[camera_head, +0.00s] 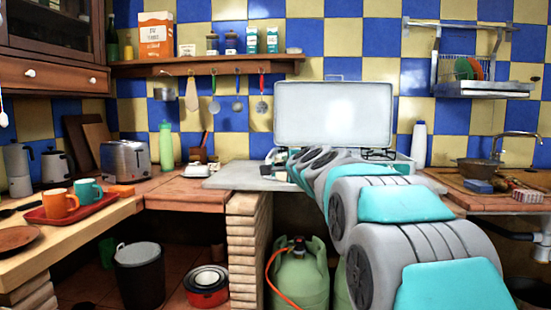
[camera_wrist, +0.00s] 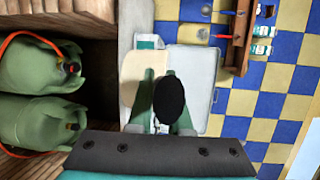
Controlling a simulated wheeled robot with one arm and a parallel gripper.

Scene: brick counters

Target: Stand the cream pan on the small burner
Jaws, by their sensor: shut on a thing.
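My gripper (camera_wrist: 167,108) is in the wrist view, its green fingers closed around a dark oval piece (camera_wrist: 169,98), which looks like the end of the pan's handle. A bit of black burner grate (camera_head: 380,155) shows at the stove's right side. My arm hides most of the stove top, the small burner and my gripper in the head view.
Green gas bottles (camera_head: 301,280) stand under the counter. A white bottle (camera_head: 418,143) stands right of the stove, before the sink (camera_head: 480,167). A shelf (camera_head: 205,64) with hanging utensils is on the wall. Bare grey counter (camera_head: 240,177) lies left of the stove.

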